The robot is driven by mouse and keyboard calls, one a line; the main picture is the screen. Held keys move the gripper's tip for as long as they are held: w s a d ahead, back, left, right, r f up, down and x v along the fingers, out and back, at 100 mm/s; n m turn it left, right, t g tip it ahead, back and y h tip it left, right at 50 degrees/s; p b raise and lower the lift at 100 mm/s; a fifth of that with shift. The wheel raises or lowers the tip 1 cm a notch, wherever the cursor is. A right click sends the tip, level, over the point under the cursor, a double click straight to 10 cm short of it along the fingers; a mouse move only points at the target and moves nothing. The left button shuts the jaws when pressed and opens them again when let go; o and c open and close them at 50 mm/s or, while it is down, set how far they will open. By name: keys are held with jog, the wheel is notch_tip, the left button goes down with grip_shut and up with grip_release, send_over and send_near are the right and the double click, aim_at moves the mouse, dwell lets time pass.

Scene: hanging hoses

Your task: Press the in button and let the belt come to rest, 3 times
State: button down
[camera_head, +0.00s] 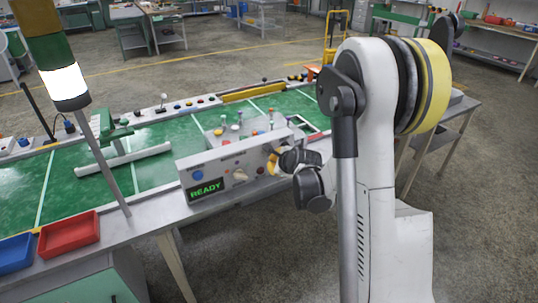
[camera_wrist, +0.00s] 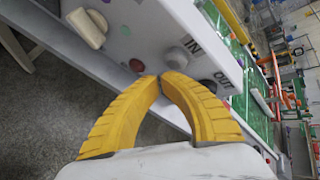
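A grey control box (camera_head: 222,163) stands at the bench's front edge, its green display (camera_head: 207,189) reading READY. In the wrist view a pale grey round button (camera_wrist: 177,58) sits beside the IN label (camera_wrist: 193,46). A second grey button (camera_wrist: 208,86) sits beside the OUT label (camera_wrist: 223,80). My gripper (camera_wrist: 161,76) has its yellow fingertips together and empty, close to the panel just below the IN button; contact cannot be told. In the head view my gripper (camera_head: 273,162) is at the panel's right end and hides the buttons there. I cannot make out the belt clearly.
A cream knob (camera_head: 240,175), a blue button (camera_head: 197,175) and a dark red button (camera_wrist: 137,65) are on the same panel. A signal lamp (camera_head: 66,82) is lit white. Red (camera_head: 69,233) and blue (camera_head: 15,253) trays lie at left. Several small bottles stand behind the panel.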

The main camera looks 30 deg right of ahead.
jog(key=shift+w, duration=0.35)
jog(key=shift+w, duration=0.5)
dwell(0.7)
jog(key=shift+s, duration=0.15)
jog(key=shift+s+b, duration=0.3)
jog(key=shift+s, duration=0.5)
jog(key=s, duration=0.5)
dwell(0.4)
dwell(3.2)
